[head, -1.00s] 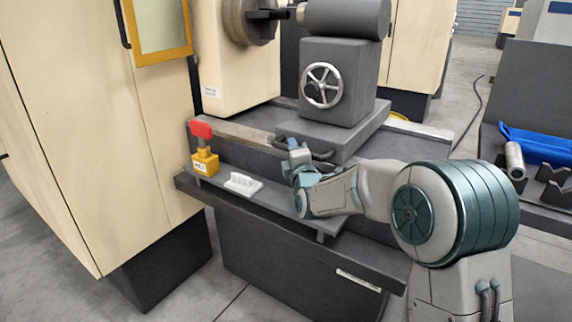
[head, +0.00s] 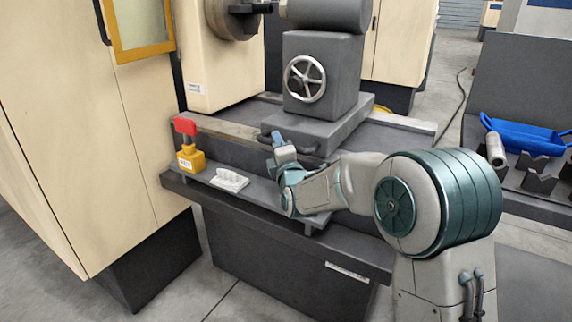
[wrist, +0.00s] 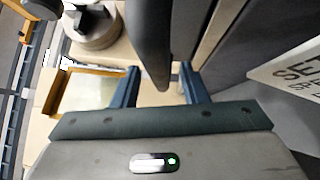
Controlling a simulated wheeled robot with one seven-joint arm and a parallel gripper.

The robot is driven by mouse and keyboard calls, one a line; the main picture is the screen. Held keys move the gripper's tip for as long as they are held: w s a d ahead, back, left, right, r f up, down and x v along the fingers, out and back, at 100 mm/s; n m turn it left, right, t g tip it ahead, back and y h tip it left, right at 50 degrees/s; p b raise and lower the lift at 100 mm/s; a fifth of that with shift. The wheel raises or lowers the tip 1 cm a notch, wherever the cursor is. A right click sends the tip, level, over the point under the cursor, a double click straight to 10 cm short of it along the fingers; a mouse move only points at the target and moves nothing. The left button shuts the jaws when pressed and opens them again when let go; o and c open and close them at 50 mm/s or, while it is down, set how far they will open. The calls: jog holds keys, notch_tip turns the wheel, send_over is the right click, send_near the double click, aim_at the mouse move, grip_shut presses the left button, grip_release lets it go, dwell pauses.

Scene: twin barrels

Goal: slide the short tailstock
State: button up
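The tailstock (head: 322,70) is a dark grey block with a spoked silver handwheel (head: 305,79) and a round barrel on top. It stands on a wide base on the lathe bed, right of the chuck. A dark bar handle (head: 297,147) runs along the front of its base. My gripper (head: 276,139) is at the left part of this handle. In the wrist view my gripper (wrist: 159,78) has its two blue fingers spread apart. A dark rounded bar (wrist: 151,40), probably the handle, reaches between them with gaps showing on both sides.
A front ledge (head: 250,195) carries a yellow block with a red knob (head: 185,126) and a small white piece (head: 229,180). The chuck (head: 233,18) and cream headstock stand left. At right is a bench with a blue tray (head: 525,138) and dark V-shaped blocks.

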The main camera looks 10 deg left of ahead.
jog(key=v, duration=1.2)
jog(key=shift+d+r+p, duration=0.1)
jog(key=shift+d+p, duration=0.05)
jog(key=shift+p, duration=0.2)
jog(key=s+d+r+m+g+h+p, duration=0.3)
jog(key=d+r+m+g+p, duration=0.15)
jog(key=d+m+p, duration=0.3)
jog(key=s+d+r+m+g+h+p, duration=0.35)
jog(key=d+r+m+p, duration=0.25)
jog(key=d+p, duration=0.25)
jog(key=s+d+r+m+g+p, duration=0.2)
jog(key=s+d+m+p, duration=0.1)
jog(key=s, duration=0.3)
jog(key=s+d+r+m+g+h+p, duration=0.1)
jog(key=s+d+r+m+g+p, duration=0.1)
jog(key=s, duration=0.5)
jog(key=s+d+r+m+g+h+p, duration=0.1)
jog(key=s+d+r+m+g+p, duration=0.1)
jog(key=s+d+m+p, duration=0.3)
jog(key=shift+s+d+r+m+g, duration=0.3)
jog(key=shift+s+d+r+m, duration=0.25)
jog(key=shift+s+d+m, duration=0.35)
jog(key=shift+c, duration=0.4)
